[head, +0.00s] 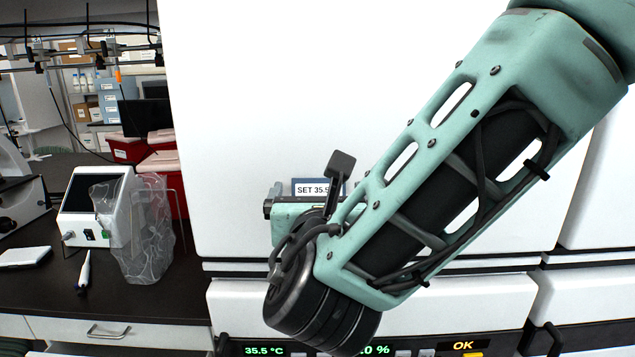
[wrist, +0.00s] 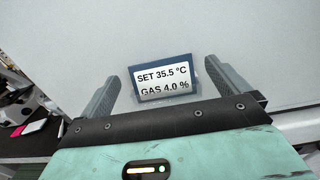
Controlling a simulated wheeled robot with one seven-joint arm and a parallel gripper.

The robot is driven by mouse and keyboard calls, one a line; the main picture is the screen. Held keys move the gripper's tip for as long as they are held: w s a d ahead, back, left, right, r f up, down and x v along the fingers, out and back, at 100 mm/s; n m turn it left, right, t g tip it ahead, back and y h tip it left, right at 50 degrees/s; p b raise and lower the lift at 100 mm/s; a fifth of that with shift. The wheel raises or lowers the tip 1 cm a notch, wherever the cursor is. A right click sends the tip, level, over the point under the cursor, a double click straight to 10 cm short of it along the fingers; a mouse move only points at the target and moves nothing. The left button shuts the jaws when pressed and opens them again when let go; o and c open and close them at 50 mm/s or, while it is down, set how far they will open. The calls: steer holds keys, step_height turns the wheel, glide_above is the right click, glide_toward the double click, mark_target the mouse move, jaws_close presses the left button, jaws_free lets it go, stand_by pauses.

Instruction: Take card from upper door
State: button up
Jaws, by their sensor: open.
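The card (wrist: 163,80) is a white label with black text reading "SET 35.5 °C, GAS 4.0 %", with a blue border, on the white upper door (wrist: 240,45). In the head view the card (head: 311,189) is partly hidden behind my arm, on the lower part of the upper door (head: 240,120). My gripper (wrist: 162,88) is open, with one grey finger on each side of the card. The card looks untouched by the fingers; the exact depth between fingertips and door is hard to tell. In the head view my gripper is mostly hidden by my wrist.
Below the upper door is a display strip (head: 265,350) showing 35.5 °C and OK, and another white door panel (head: 470,305). At left, a dark bench (head: 40,295) holds a small white device (head: 92,207), a clear plastic bag (head: 145,235) and a pipette (head: 85,272).

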steer(key=shift+w, duration=0.5)
steer(key=c, duration=1.6)
steer(key=shift+o, duration=0.2)
steer(key=shift+r, duration=0.1)
steer(key=shift+r, duration=0.1)
steer(key=shift+r, duration=0.4)
steer(key=shift+r, duration=0.1)
steer(key=shift+r+p, duration=0.75)
steer(key=shift+r, duration=0.45)
